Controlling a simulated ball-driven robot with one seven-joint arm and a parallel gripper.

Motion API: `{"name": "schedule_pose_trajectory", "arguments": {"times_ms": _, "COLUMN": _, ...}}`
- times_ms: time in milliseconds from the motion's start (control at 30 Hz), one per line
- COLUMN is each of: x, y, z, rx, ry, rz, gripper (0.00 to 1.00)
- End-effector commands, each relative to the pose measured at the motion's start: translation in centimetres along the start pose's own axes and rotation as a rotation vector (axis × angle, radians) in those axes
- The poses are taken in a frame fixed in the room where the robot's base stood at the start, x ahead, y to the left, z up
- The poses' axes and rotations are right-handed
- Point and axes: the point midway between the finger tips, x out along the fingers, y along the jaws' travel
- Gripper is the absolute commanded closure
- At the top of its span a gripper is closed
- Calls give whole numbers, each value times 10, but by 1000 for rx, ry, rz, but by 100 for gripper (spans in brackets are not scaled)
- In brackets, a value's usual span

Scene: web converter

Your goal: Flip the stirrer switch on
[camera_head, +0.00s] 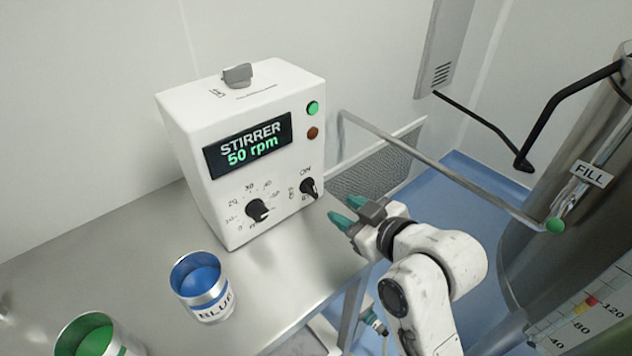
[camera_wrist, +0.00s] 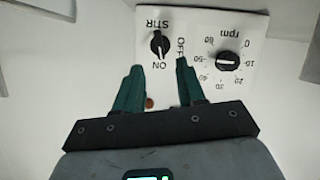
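The white stirrer box (camera_head: 215,190) stands on the metal table, with a display reading "STIRRER 50 rpm". Its black stirrer switch (camera_head: 308,188) is a small knob at the lower right of the front, with ON marked above it. The switch also shows in the wrist view (camera_wrist: 159,43), upside down, just beyond my fingertips. My gripper (camera_head: 342,219) is right of and below the switch, apart from it. In the wrist view my gripper (camera_wrist: 159,67) has two teal fingers spread with a clear gap and nothing between them.
The black rpm dial (camera_head: 257,210) sits left of the switch. A green lamp (camera_head: 313,108) and a reddish-brown lamp (camera_head: 312,133) are above it. A blue can (camera_head: 208,307) and green can (camera_head: 92,338) stand in front. A metal bar (camera_head: 440,170) and steel tank (camera_head: 590,190) are right.

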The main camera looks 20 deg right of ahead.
Motion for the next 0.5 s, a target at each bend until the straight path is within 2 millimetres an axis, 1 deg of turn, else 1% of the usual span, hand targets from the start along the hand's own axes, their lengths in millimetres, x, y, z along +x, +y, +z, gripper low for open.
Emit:
{"name": "schedule_pose_trajectory", "arguments": {"times_ms": 33, "x": 3, "y": 1, "z": -3, "rx": -5, "ry": 10, "rz": 2, "gripper": 61}}
{"name": "schedule_pose_trajectory", "arguments": {"times_ms": 167, "x": 15, "y": 1, "z": -4, "rx": -6, "ry": 11, "rz": 1, "gripper": 61}}
{"name": "schedule_pose_trajectory", "arguments": {"times_ms": 500, "x": 75, "y": 1, "z": -5, "rx": -5, "ry": 9, "rz": 1, "gripper": 61}}
